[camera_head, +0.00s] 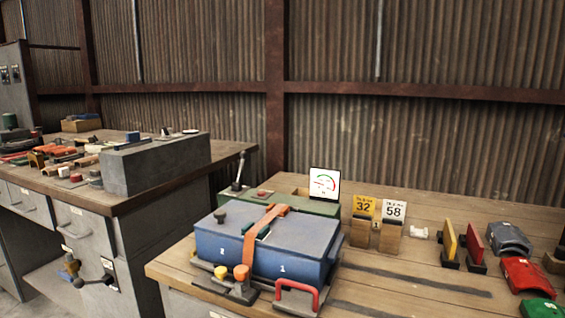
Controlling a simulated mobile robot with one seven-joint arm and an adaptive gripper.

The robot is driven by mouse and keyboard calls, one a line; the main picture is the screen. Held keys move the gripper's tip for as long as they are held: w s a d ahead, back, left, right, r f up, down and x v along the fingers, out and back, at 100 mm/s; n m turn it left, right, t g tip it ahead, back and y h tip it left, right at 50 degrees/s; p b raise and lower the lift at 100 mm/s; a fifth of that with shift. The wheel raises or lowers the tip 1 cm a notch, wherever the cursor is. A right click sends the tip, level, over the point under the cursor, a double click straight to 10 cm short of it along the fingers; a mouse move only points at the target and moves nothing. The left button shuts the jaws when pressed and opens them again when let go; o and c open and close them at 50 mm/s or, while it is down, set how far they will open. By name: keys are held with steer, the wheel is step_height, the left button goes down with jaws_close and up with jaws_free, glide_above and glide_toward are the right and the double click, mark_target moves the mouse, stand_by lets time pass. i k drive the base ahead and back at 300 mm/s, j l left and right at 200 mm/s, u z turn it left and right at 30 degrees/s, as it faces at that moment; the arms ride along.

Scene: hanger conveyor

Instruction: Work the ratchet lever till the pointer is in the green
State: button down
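A white square gauge (324,184) stands upright behind the blue case. Its dial has a green arc and a red arc; the pointer is too small to read for certain. An orange strap (245,252) runs over the blue case (208,240), with a small dark green piece (263,232) on it that may be a buckle or ratchet. A thin upright lever (239,172) rises at the left end of a green box (292,205) behind the case. I cannot tell which of these is the ratchet lever. My gripper is not in view.
Yellow and orange knobs (241,272) and a red handle (297,289) sit at the case's front. Number cards 32 (363,206) and 58 (394,210) stand right of the gauge. Coloured blocks stand farther right. The tabletop (400,268) right of the case is mostly clear.

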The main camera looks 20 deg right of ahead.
mark_target(237, 186)
steer(key=j+z, duration=0.15)
steer(key=z, duration=0.25)
steer(key=i+j+z, duration=0.1)
steer(key=z, duration=0.3)
steer(key=j+z, duration=0.25)
steer(key=z, duration=0.15)
steer(key=j+z, duration=0.2)
steer(key=j, duration=0.2)
steer(key=k+j+z, duration=0.2)
steer(key=j, duration=0.2)
steer(key=j+z, duration=0.2)
steer(key=j, duration=0.2)
steer(key=k+j, duration=0.1)
steer(key=j, duration=0.25)
steer(key=k+j, duration=0.1)
steer(key=j, duration=0.3)
steer(key=k+j, duration=0.1)
steer(key=j, duration=0.25)
steer(key=i, duration=1.5)
steer(key=l+z, duration=0.05)
